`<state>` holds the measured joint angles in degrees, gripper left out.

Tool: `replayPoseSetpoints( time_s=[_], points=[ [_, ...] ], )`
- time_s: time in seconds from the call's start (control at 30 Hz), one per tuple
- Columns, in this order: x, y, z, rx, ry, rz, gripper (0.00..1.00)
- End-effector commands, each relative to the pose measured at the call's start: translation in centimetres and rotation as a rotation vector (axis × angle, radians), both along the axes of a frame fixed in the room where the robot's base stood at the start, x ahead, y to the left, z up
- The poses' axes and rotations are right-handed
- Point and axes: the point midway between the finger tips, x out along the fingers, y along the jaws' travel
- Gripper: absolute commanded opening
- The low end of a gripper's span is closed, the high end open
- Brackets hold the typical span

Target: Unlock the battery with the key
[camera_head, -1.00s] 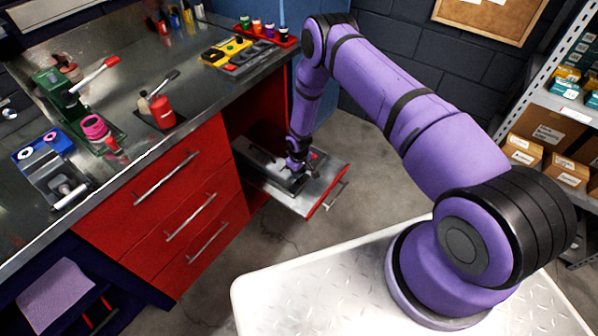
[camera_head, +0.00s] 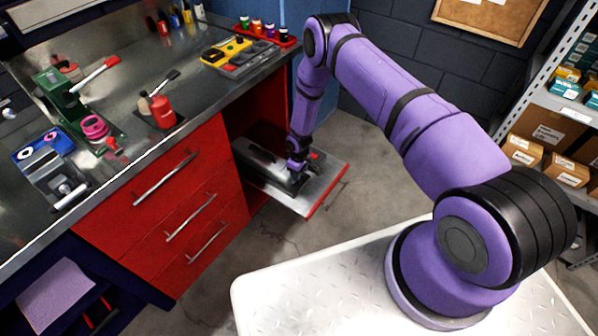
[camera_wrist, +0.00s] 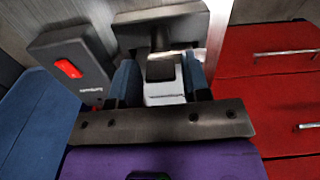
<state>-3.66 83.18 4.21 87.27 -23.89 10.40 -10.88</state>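My gripper (camera_head: 297,168) reaches down over the long dark grey battery unit (camera_head: 262,160) on the pulled-out tray. In the wrist view, the two blue fingers of my gripper (camera_wrist: 163,85) stand close on both sides of a small black-topped, light grey piece (camera_wrist: 161,78), with no clear gap. This piece may be the key; I cannot tell for sure. A grey bar-shaped part (camera_wrist: 165,24), seemingly of the battery unit, lies just beyond it. The lock itself is not clearly visible, being hidden by the gripper.
The tray (camera_head: 318,190) has a red front edge and sticks out beside the red drawers (camera_head: 165,200). The workbench (camera_head: 130,90) above holds tools. Open floor lies right of the tray.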

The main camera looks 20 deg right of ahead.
Motion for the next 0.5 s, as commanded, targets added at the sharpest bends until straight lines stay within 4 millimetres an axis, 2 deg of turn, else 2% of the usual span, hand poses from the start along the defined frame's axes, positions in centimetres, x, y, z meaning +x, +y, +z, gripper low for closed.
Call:
replayPoseSetpoints(
  time_s=[0.33,0.5],
  points=[
    [0.0,0.0,0.1,0.0,0.0,-0.001,0.55],
    [0.1,0.0,1.5,0.0,-0.002,-0.001,0.55]
  ],
)
